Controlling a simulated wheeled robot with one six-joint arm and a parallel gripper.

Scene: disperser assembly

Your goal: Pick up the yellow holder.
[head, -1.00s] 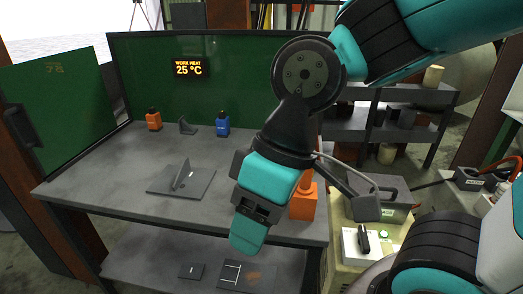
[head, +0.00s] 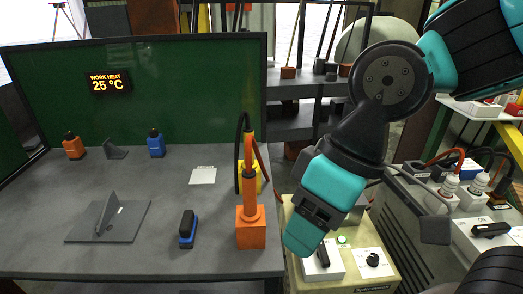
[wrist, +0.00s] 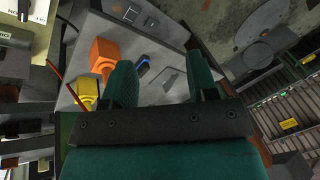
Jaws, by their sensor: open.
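The yellow holder (head: 258,179) stands on the grey table (head: 60,262), near its right edge. In the head view it is partly hidden behind the orange stand (head: 251,232) with its upright arm. In the wrist view the yellow holder (wrist: 88,91) shows at the left, beside the orange stand (wrist: 103,55). My gripper (head: 305,235) hangs to the right of the table edge in the head view, apart from the holder. In the wrist view its two teal fingers (wrist: 161,85) are spread with nothing held between them.
A blue-and-black tool (head: 188,230) and a grey plate with a fin (head: 106,220) are on the table. Orange (head: 73,147) and blue (head: 156,145) bottles stand at the back. A control box (head: 345,262) is below my gripper. The table's middle has free room.

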